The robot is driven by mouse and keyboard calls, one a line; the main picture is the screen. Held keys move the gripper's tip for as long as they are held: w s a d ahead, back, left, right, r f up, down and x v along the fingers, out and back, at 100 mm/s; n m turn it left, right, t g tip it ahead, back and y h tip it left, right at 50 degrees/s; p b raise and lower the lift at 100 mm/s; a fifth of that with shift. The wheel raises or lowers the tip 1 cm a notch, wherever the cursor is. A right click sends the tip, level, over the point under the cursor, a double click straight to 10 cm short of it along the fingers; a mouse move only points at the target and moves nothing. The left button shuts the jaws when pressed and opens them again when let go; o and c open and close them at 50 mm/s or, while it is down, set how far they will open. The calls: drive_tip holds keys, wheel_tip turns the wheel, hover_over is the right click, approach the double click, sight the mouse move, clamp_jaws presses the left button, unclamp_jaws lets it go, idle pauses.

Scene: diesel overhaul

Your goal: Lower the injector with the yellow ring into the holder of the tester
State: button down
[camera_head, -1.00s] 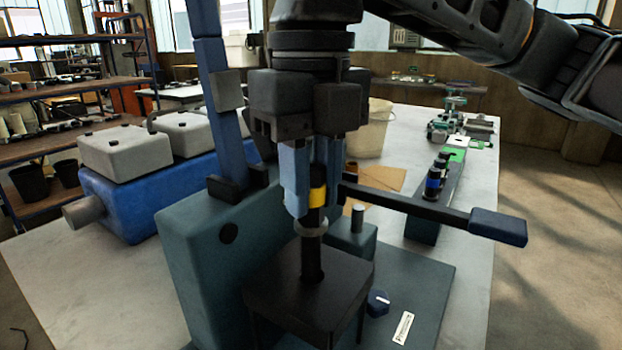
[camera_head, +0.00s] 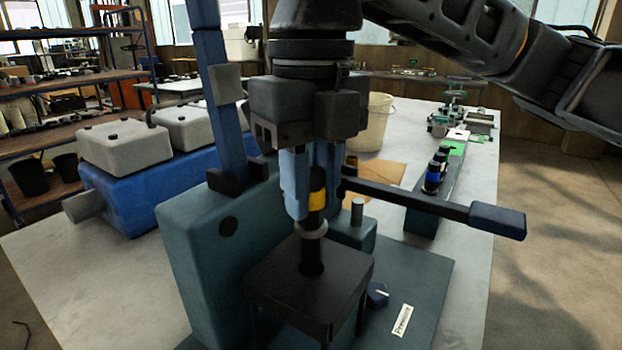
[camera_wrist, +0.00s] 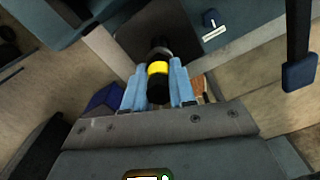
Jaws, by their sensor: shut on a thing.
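The injector with the yellow ring (camera_head: 317,200) is upright between the blue fingers of my gripper (camera_head: 310,190), which is shut on it. Its lower end meets the black holder (camera_head: 307,282) of the tester (camera_head: 205,255) at the hole in the top plate. A grey collar on the injector is above the plate, with a stretch of dark body between them. How deep the tip sits is hidden. In the wrist view the yellow ring (camera_wrist: 157,68) shows between the fingers (camera_wrist: 155,90), with the dark holder (camera_wrist: 150,35) beyond.
The tester's lever (camera_head: 440,206) reaches right, close beside my gripper. A rack with other injectors (camera_head: 433,180) stands to the right. A blue engine block (camera_head: 130,195) is at the left, a bucket (camera_head: 375,125) behind.

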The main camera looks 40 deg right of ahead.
sight(311, 223)
drive_tip(key=shift+f+b, duration=0.45)
drive_tip(key=shift+f, duration=0.85)
idle(0.4)
drive_tip(key=shift+f+b, duration=0.7)
drive_tip(key=shift+f, duration=0.55)
drive_tip(key=c, duration=0.8)
unclamp_jaws()
drive_tip(key=shift+c, duration=0.2)
drive_tip(key=shift+o, duration=0.4)
drive_tip(key=o, duration=0.3)
drive_tip(key=shift+r+p, duration=0.15)
drive_tip(key=shift+p, duration=0.2)
